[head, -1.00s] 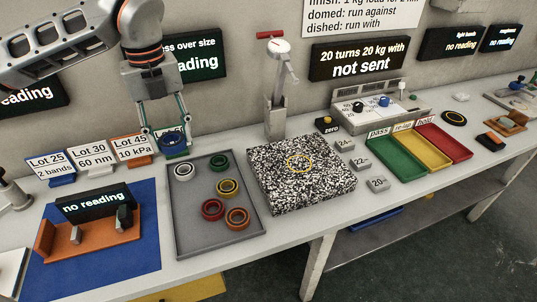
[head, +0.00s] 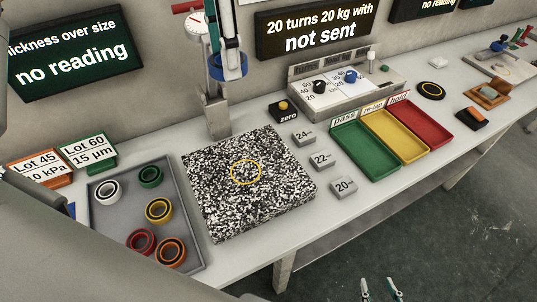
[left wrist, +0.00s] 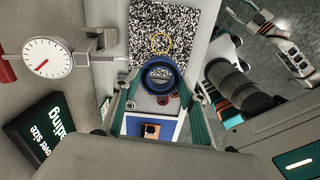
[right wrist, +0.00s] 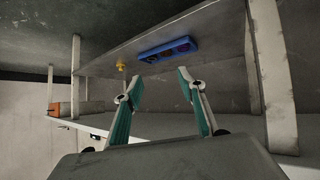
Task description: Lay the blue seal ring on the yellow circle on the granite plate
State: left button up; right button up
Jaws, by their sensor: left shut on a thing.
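The blue seal ring (head: 233,66) is held in my left gripper (head: 228,68), high up in front of the dial gauge in the head view. The left wrist view shows the blue ring (left wrist: 158,78) between the two fingers. The granite plate (head: 215,210) is black-and-white speckled and lies on the bench below. The yellow circle (head: 246,172) is drawn on its top and is bare; it also shows in the left wrist view (left wrist: 161,43). My right gripper (head: 381,291) is at the bottom edge of the head view, open and empty, low in front of the bench.
A grey tray (head: 110,218) with white, green, yellow, red and orange rings stands left of the plate. The gauge stand (head: 215,115) rises behind the plate. Weights (head: 322,160) and green, yellow and red trays (head: 363,152) lie to the right.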

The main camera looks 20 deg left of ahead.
pick_arm(q)
jog(key=m+b, duration=0.1)
jog(key=b, duration=0.1)
send_over(245, 172)
notch_tip(245, 172, down, 8)
notch_tip(245, 172, down, 14)
jog(key=shift+a+f+b, duration=0.1)
jog(key=shift+f+b, duration=0.1)
jog(key=shift+b, duration=0.45)
jog(key=shift+f, duration=0.75)
jog(key=shift+f+b, duration=0.3)
jog(key=shift+f, duration=1.45)
pick_arm(e)
jog(key=shift+w+d+f, duration=0.2)
jog(key=shift+d+f, duration=0.1)
jog(key=shift+f, duration=0.4)
jog(key=shift+w+d+f, duration=0.15)
jog(key=shift+d+f, duration=0.1)
jog(key=shift+f, duration=0.4)
pick_arm(q)
jog(key=shift+f, duration=0.1)
jog(key=shift+f, duration=0.1)
jog(key=o, duration=1.1)
